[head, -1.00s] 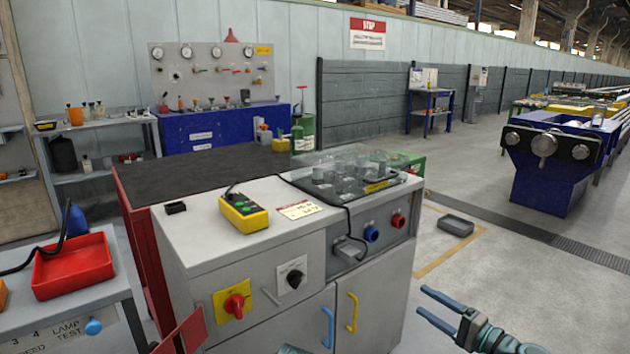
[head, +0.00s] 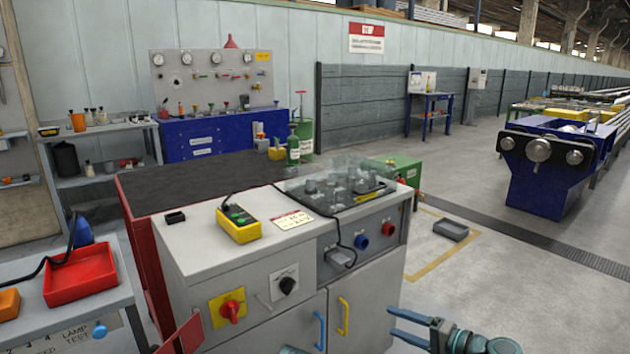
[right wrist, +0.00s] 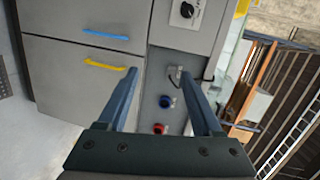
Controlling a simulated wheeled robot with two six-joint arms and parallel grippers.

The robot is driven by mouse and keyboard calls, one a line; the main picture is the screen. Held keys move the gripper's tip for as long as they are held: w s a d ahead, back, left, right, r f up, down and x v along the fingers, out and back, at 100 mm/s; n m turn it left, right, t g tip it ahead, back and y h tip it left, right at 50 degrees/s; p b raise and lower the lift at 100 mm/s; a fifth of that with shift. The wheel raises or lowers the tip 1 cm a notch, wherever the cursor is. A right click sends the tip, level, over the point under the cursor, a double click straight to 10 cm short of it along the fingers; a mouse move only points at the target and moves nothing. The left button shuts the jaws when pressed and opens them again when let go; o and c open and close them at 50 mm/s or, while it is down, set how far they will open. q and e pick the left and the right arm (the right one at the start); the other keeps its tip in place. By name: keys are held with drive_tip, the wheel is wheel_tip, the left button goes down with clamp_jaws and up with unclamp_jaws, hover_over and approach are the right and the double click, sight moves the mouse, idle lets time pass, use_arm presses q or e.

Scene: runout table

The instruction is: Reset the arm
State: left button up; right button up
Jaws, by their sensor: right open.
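My right gripper (head: 392,322) is at the lower right of the head view, in front of the grey cabinet's right door. It is open and nothing is between its fingers. In the right wrist view its two fingers (right wrist: 160,105) stand apart, pointing at the cabinet front, with the blue and red sockets showing between them. Part of my arm shows at the bottom edge of the head view. My left gripper is not in view.
The grey cabinet (head: 262,292) carries a yellow button box (head: 239,223), a red rotary switch (head: 229,309), and blue and yellow door handles. A red tray (head: 80,277) lies on the left bench.

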drive_tip(key=s+a+r+n+g+h+p, duration=0.2)
drive_tip(key=s+a+n+g+p, duration=0.15)
drive_tip(key=a+p, duration=0.3)
drive_tip(key=s+a+r+n+g+h+p, duration=0.1)
drive_tip(key=s+a+r+n+g+p, duration=0.15)
drive_tip(key=a+g+p, duration=0.45)
drive_tip(key=s+r+n+h+p, duration=0.5)
drive_tip(key=s+r+h+p, duration=0.3)
drive_tip(key=p, duration=0.8)
drive_tip(key=shift+s+r+n+h, duration=0.35)
drive_tip(key=shift+r+h, duration=0.2)
drive_tip(key=shift+h, duration=0.35)
